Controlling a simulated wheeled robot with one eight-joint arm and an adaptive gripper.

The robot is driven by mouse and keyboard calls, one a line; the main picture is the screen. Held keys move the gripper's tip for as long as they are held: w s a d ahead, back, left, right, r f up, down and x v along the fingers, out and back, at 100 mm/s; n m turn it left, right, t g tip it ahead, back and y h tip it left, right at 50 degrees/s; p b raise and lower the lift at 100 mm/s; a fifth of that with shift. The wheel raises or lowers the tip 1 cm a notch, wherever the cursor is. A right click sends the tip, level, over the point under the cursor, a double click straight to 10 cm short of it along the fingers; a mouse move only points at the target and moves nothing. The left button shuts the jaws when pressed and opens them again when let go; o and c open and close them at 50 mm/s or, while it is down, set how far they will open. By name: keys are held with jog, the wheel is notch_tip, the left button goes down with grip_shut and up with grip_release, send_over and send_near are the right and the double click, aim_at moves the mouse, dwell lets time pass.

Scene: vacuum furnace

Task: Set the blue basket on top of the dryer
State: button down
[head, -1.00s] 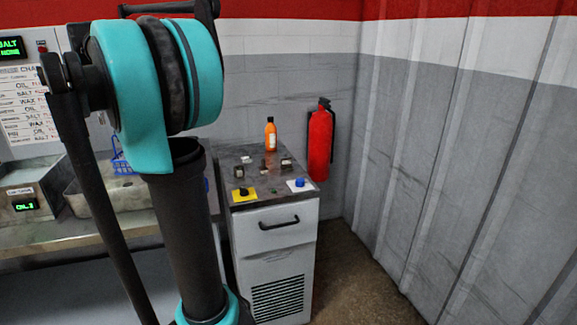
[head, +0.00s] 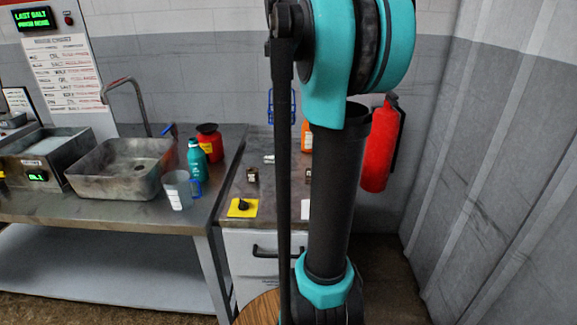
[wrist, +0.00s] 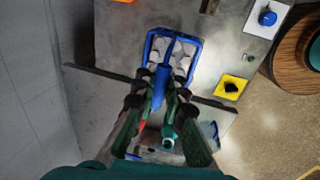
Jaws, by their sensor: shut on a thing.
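The blue basket (head: 281,106) shows partly behind my arm in the head view, over the back of the dryer. In the wrist view the basket (wrist: 175,50) has a blue wire frame and holds several pale pieces. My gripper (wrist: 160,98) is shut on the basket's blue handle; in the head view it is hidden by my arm. The dryer (head: 238,186) is the white cabinet with a grey metal top and a drawer handle. Its top (wrist: 228,50) lies under the basket in the wrist view. I cannot tell the exact gap between them.
The dryer top carries a yellow plate with a black knob (head: 242,207), small dark blocks (head: 252,174) and an orange bottle (head: 306,135). A blue knob (wrist: 267,18) sits near its edge. Left stands a bench with a metal tray (head: 120,168), green bottle (head: 197,158) and cup (head: 177,190).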

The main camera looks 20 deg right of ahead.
aim_at(283, 110)
notch_tip(283, 110, down, 20)
jog(key=shift+d+r, duration=0.15)
dwell(0.4)
jog(key=shift+w, duration=0.1)
jog(key=c, duration=1.6)
grip_release()
jog(key=r, duration=0.4)
jog(key=s+r, duration=0.1)
jog(key=r, duration=0.3)
jog(key=s+r, duration=0.1)
jog(key=r, duration=0.2)
jog(key=shift+a+r, duration=0.4)
